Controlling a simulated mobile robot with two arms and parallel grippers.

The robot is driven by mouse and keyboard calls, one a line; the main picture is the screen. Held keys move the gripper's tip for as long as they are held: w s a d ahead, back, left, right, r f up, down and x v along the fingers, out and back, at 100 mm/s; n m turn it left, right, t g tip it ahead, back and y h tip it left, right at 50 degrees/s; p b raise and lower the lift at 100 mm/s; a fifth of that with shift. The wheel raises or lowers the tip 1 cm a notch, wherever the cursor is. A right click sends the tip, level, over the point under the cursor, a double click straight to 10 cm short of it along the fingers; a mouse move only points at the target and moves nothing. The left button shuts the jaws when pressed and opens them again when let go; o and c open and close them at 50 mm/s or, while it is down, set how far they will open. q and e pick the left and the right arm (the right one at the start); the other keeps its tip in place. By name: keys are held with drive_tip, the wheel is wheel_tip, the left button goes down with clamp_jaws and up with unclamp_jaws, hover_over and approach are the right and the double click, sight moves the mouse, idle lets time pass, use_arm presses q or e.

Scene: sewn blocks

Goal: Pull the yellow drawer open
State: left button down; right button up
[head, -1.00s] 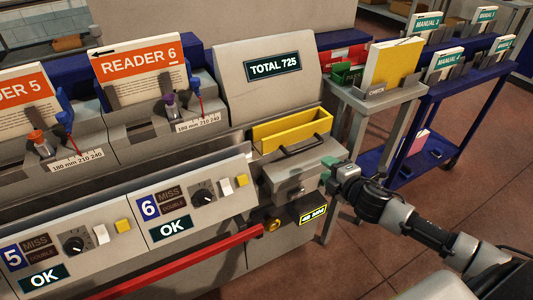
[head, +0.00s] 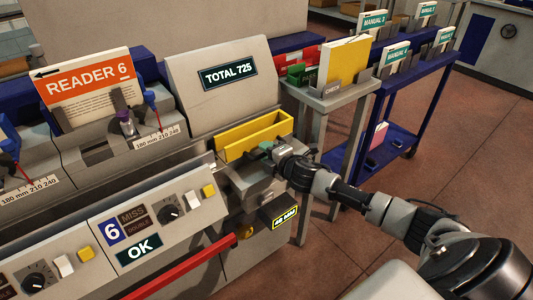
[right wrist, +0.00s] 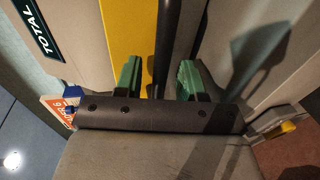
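The yellow drawer (head: 255,134) sits in the grey machine below the TOTAL 725 panel. Its yellow front also shows in the right wrist view (right wrist: 143,35). My right gripper (head: 264,150) is at the drawer's front and hides most of its handle in the head view. In the right wrist view, the green fingertips of my right gripper (right wrist: 159,80) stand apart, one on each side of the dark handle bar (right wrist: 168,45). A gap shows between the left finger and the bar; contact on the right is unclear. My left gripper is out of view.
A grey stand (head: 331,98) with a yellow-covered book (head: 347,62) is right of the machine. A blue cart (head: 404,85) stands beyond it. A box labelled 45 MM (head: 282,218) juts out below my right gripper. A red bar (head: 180,267) runs along the front.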

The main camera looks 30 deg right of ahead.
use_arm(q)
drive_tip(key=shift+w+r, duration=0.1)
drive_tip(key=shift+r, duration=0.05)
use_arm(e)
drive_tip(key=shift+w, duration=0.15)
drive_tip(key=c, duration=0.7)
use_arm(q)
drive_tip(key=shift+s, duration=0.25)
use_arm(e)
clamp_jaws()
drive_tip(key=shift+f, duration=0.1)
